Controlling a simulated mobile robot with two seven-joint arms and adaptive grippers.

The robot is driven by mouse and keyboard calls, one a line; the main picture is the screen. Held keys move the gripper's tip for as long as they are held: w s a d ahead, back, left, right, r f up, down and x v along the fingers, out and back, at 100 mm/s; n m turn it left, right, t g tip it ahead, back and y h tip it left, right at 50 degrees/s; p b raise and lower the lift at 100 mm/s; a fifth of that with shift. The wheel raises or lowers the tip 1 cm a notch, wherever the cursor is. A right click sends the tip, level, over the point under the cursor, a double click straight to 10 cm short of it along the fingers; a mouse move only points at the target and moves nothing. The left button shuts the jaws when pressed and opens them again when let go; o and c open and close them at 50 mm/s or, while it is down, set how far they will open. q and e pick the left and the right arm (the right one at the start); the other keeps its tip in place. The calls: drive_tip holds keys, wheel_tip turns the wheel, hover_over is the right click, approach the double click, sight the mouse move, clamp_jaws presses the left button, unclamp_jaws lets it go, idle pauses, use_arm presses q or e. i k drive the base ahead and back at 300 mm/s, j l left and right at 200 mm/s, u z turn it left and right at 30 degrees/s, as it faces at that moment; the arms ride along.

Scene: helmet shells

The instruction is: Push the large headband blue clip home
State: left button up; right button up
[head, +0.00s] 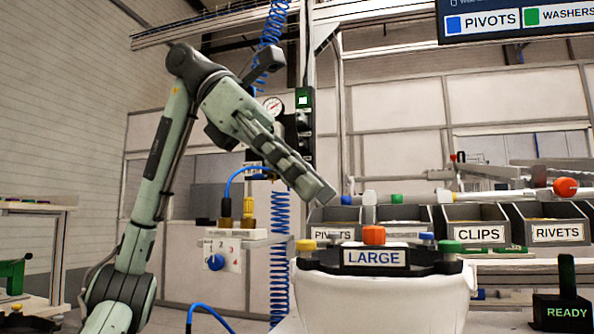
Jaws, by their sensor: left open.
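The white helmet shell (380,300) stands at the bottom centre. A black headband with the plate marked LARGE (374,257) sits across its top. A blue clip (426,238) stands at the right part of the headband, between an orange piece (374,235) and a green one (449,247). A yellow piece (306,246) is at the left end. How deep the blue clip sits cannot be told. My left gripper (322,194) is open and empty, above and left of the headband, apart from it. My right gripper is not in view.
Bins for pivots (332,232), clips (480,235) and rivets (557,233) stand behind the shell. A stand with a blue knob (216,262) is at the left. A READY sign (566,312) is at the lower right. Blue coiled hoses hang behind my arm.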

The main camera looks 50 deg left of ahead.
sight(426, 236)
drive_tip(key=k, duration=1.5)
